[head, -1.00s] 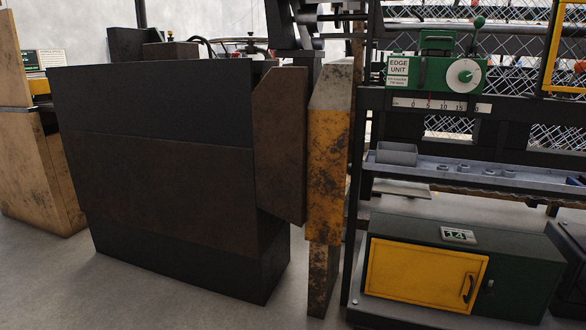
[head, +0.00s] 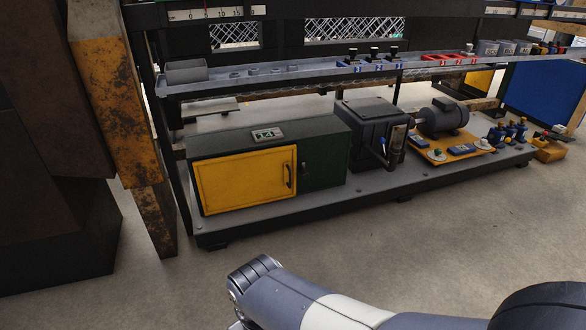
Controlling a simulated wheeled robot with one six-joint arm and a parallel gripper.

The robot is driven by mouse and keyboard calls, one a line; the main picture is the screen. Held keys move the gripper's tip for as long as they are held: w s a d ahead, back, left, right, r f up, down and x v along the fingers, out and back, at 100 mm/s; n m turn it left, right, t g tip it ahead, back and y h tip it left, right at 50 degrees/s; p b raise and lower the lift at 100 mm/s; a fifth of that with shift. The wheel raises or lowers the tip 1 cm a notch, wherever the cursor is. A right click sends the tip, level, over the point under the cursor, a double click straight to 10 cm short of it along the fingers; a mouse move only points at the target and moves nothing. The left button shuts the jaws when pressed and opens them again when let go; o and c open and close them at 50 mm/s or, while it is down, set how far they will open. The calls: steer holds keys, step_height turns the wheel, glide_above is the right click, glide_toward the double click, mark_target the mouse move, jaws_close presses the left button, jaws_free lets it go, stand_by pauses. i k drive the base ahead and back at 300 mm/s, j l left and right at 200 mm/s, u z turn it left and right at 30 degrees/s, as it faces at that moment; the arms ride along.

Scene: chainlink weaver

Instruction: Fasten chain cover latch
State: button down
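A dark grey box-shaped cover (head: 365,125) stands on the low machine base in the head view, between the green cabinet and the motor. My arm reaches in from the bottom right, well in front of the base. Its wrist end is at the bottom edge, and the gripper's fingers cannot be made out.
A green cabinet with a yellow door (head: 245,180) stands left of the cover. A grey motor (head: 443,118) and a yellow plate (head: 440,155) are to its right. A shelf tray (head: 300,76) runs above. A rusty yellow post (head: 125,120) stands left. The floor (head: 440,230) in front is clear.

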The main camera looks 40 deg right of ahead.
mark_target(305, 175)
steer(key=i+l, duration=0.15)
steer(key=l, duration=0.25)
steer(key=i+l, duration=0.1)
steer(key=l, duration=0.25)
steer(key=i+l, duration=0.15)
steer(key=l, duration=0.25)
steer(key=i+l+z, duration=0.1)
steer(key=l, duration=0.25)
steer(key=i+l, duration=0.2)
steer(key=l, duration=0.15)
